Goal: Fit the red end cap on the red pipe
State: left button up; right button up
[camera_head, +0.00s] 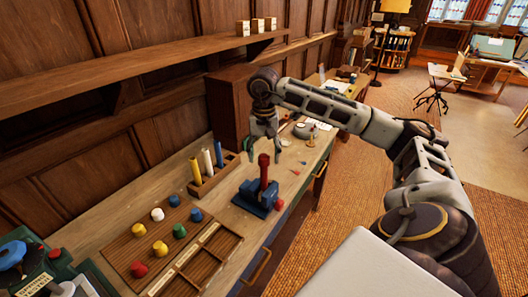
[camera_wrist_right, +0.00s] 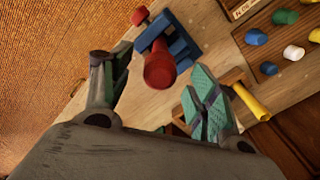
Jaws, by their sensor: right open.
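The red pipe (camera_head: 263,171) stands upright in a blue vise (camera_head: 256,197) on the bench. Its top end (camera_wrist_right: 160,72) faces the camera in the right wrist view, and no cap shows on it. A red end cap (camera_head: 138,269) sits at the near end of a wooden board with other coloured caps. My right gripper (camera_head: 264,147) is open and empty, pointing down just above the pipe. In the right wrist view the pipe shows between and beyond the spread fingers (camera_wrist_right: 158,88). My left gripper is not in view.
A small red piece (camera_head: 279,204) is at the vise's right side, perhaps part of it. A rack (camera_head: 214,181) holds yellow, white and blue pipes. The cap board (camera_head: 118,250) adjoins a divided tray (camera_head: 215,250). A shelf (camera_head: 130,75) overhangs the back. Green equipment stands lower left.

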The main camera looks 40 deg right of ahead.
jog(key=shift+r, duration=0.15)
notch_tip(320, 180, up, 11)
jog(key=shift+f, duration=0.2)
dwell(1.2)
jog(key=shift+r, duration=0.55)
dwell(0.7)
